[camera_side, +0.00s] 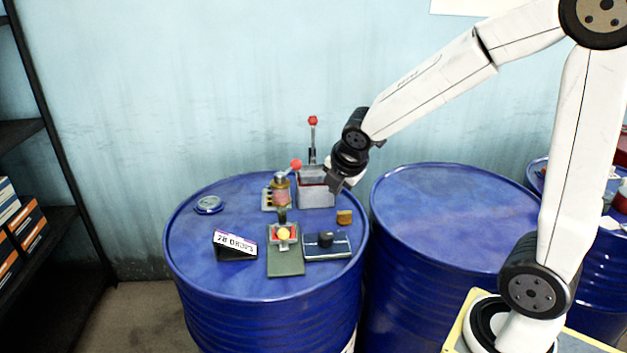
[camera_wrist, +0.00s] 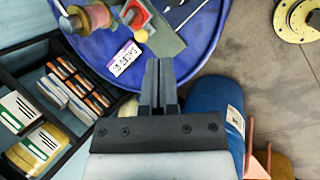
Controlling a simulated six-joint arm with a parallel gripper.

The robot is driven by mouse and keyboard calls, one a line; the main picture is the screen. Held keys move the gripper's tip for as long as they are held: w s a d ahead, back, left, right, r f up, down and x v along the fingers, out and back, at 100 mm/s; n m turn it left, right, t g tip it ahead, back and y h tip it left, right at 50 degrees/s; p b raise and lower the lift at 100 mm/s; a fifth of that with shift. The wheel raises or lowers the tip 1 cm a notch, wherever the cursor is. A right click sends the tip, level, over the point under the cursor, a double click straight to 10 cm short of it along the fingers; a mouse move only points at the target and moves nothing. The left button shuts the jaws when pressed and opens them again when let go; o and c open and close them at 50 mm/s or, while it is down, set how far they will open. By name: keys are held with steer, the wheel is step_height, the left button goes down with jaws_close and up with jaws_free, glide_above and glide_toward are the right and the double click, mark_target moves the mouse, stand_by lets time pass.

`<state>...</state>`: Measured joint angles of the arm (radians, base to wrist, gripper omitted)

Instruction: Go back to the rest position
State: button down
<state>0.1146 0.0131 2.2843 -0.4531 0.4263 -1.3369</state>
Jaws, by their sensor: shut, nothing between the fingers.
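My gripper (camera_side: 334,184) is at the right side of the grey metal box (camera_side: 316,190), above the back right of the left blue drum (camera_side: 200,268). I cannot tell whether it touches the box. In the wrist view my gripper (camera_wrist: 158,62) has its two dark fingers together with nothing between them. The brass and glass oil fitting (camera_side: 281,190) with a red ball knob stands left of the box. A green plate (camera_side: 285,264) with a yellow round part (camera_side: 284,234) lies in front of it.
A red-knobbed lever (camera_side: 312,135) rises behind the box. A black label block (camera_side: 235,246), a black-knobbed device (camera_side: 327,244), a small brass piece (camera_side: 344,217) and a blue cap (camera_side: 209,204) are on the drum. The middle drum's top (camera_side: 452,205) is bare.

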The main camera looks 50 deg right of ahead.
steer(key=s+a+f+m+g+y, duration=0.2)
steer(key=s+a+f+m, duration=0.5)
steer(key=m, duration=1.1)
steer(key=s+f, duration=0.1)
steer(key=s, duration=0.1)
steer(key=shift+s+a+y, duration=0.3)
steer(key=shift+s+y, duration=0.1)
